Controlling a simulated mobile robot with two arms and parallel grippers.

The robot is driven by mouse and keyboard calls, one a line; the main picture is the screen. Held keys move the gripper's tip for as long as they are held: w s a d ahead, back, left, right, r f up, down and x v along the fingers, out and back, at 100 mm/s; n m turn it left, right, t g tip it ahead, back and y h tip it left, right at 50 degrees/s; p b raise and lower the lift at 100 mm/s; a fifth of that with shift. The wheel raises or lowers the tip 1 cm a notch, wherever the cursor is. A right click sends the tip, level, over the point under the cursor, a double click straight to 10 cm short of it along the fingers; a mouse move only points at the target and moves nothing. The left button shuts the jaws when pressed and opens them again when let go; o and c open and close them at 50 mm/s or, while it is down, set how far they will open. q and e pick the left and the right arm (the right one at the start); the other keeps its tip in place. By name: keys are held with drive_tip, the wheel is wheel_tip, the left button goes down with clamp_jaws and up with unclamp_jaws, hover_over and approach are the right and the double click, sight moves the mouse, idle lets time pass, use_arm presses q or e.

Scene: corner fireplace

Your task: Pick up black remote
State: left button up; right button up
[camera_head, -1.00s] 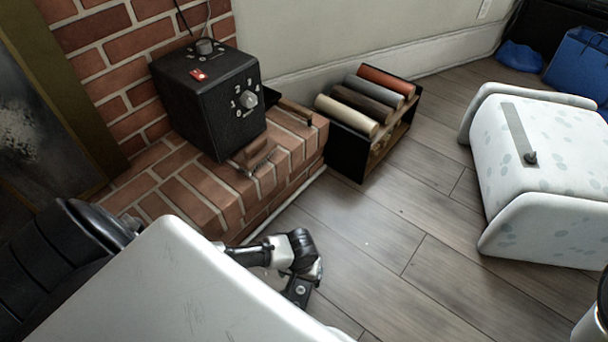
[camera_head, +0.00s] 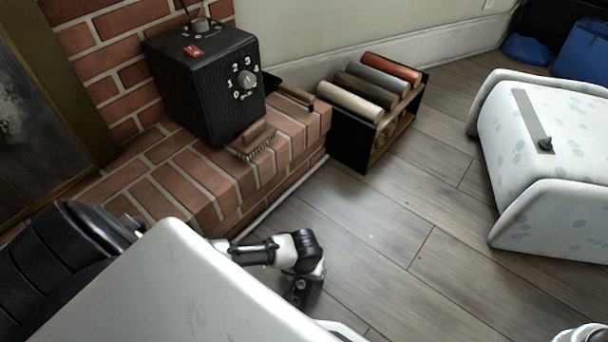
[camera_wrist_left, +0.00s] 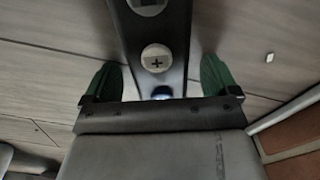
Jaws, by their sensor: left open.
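I cannot make out a black remote for certain in either view. In the left wrist view, a dark bar (camera_wrist_left: 166,82) with round light discs, one marked with a plus, runs from the top edge down between my fingers. A blue spot shows at its lower end. I cannot tell whether it is the remote or a part of mine. My left gripper (camera_wrist_left: 159,82) has green-padded fingers standing apart on either side of the bar. In the head view, my left gripper (camera_head: 300,292) is above the floor in front of the brick hearth, partly hidden by my white body.
A black box with a dial (camera_head: 205,85) and a brown brush (camera_head: 254,140) stand on the brick hearth (camera_head: 200,190). A log rack (camera_head: 345,135) stands beside it. A white spotted, toaster-like thing (camera_head: 550,200) is at right. The floor (camera_head: 400,230) between is clear.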

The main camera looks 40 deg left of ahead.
use_arm(q)
drive_tip(key=shift+c, duration=0.3)
drive_tip(key=c, duration=1)
drive_tip(key=shift+r, duration=0.15)
